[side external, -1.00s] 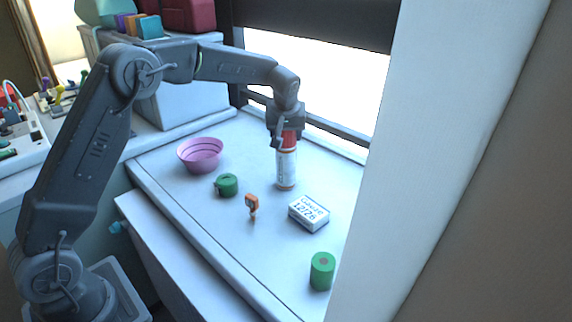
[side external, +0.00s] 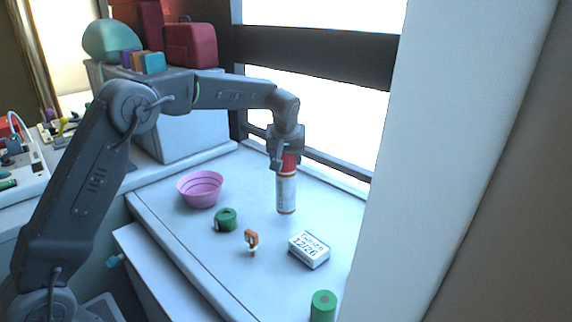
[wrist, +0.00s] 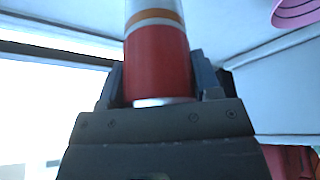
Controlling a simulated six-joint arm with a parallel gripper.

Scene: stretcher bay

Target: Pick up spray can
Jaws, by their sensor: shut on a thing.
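The spray can (side external: 286,190) is white with an orange band near its base and a red top. It is upright at the back of the white table. My gripper (side external: 285,156) comes from above and is shut around the red top. In the wrist view the red part of the can (wrist: 157,70) sits between the two fingers of my gripper (wrist: 157,82). The can's base appears slightly above the table, though the gap is hard to see.
A pink bowl (side external: 200,189), green tape roll (side external: 225,220), small orange item (side external: 252,241), white lettered box (side external: 309,249) and green cylinder (side external: 323,305) stand around the can. The window frame (side external: 335,172) is close behind. A pale panel (side external: 440,160) hides the table's right side.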

